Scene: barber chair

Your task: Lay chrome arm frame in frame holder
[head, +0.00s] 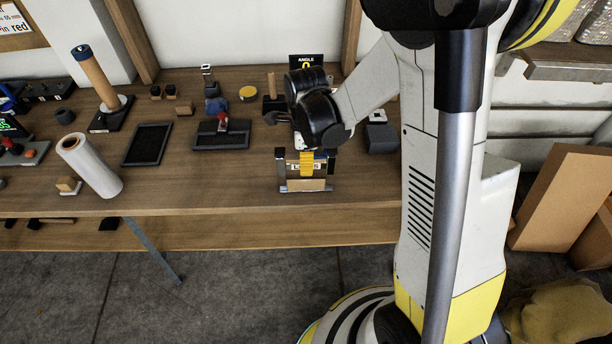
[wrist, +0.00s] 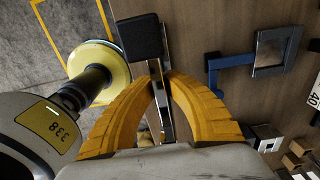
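The chrome arm frame (wrist: 164,105) shows in the wrist view as a shiny bar with a black block (wrist: 136,38) at its upper end. My gripper (wrist: 160,76) has its yellow fingers closed on this bar. In the head view my gripper (head: 306,162) points down near the front edge of the table, over a small upright assembly with dark side posts, a tan block (head: 305,184) and a label. Its bright lower rail is close to the table top. I cannot tell which parts there belong to the frame holder, because my fingers and wrist cover them.
Behind my gripper stand a black "ANGLE" sign (head: 307,62) and a dark grey block (head: 381,138). A blue bracket with a grey square (wrist: 272,48) lies beside the bar in the wrist view. To the left are a white roll (head: 90,166) and a black tray (head: 147,144).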

